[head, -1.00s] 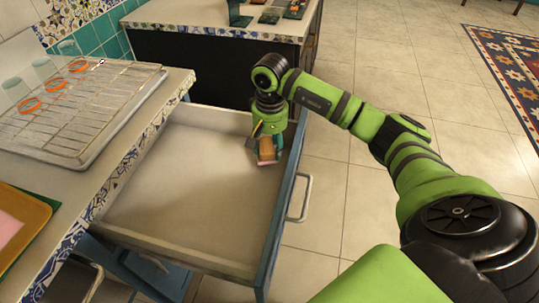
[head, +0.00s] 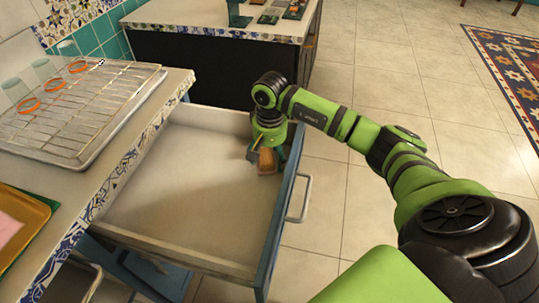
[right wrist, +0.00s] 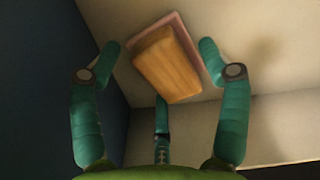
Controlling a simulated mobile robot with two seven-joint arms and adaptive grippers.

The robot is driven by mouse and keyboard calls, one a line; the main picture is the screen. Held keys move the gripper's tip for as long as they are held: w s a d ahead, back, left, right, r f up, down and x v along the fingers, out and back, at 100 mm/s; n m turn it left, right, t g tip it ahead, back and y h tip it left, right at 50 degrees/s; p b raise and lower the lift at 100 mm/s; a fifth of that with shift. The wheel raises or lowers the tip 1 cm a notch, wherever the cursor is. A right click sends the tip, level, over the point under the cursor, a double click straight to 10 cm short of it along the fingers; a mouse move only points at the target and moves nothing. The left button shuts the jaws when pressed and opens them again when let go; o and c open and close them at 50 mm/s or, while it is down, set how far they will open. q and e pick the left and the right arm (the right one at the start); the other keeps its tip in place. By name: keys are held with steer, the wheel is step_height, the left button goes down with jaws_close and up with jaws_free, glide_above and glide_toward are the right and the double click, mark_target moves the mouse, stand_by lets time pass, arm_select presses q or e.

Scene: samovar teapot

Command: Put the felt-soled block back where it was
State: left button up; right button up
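The felt-soled block (head: 267,160) is wooden and lies in the far right corner of the open drawer (head: 185,180). In the right wrist view the block (right wrist: 165,65) shows its brown top, with the pink felt sole (right wrist: 181,24) underneath towards the pale drawer floor. My right gripper (head: 265,148) is over the block. In the right wrist view its teal fingers (right wrist: 160,60) are spread around the block, with visible gaps at both sides. My left gripper is not in view.
The drawer's blue front (head: 277,222) with its handle (head: 299,200) is close beside the block. A counter with a wire rack (head: 85,115) and several glasses stands at the left. A dark island (head: 210,65) stands behind the drawer. The rest of the drawer is clear.

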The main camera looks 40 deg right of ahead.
mark_target(270, 155)
step_height(270, 155, up, 12)
steer(key=shift+r, duration=0.15)
stand_by(0.6)
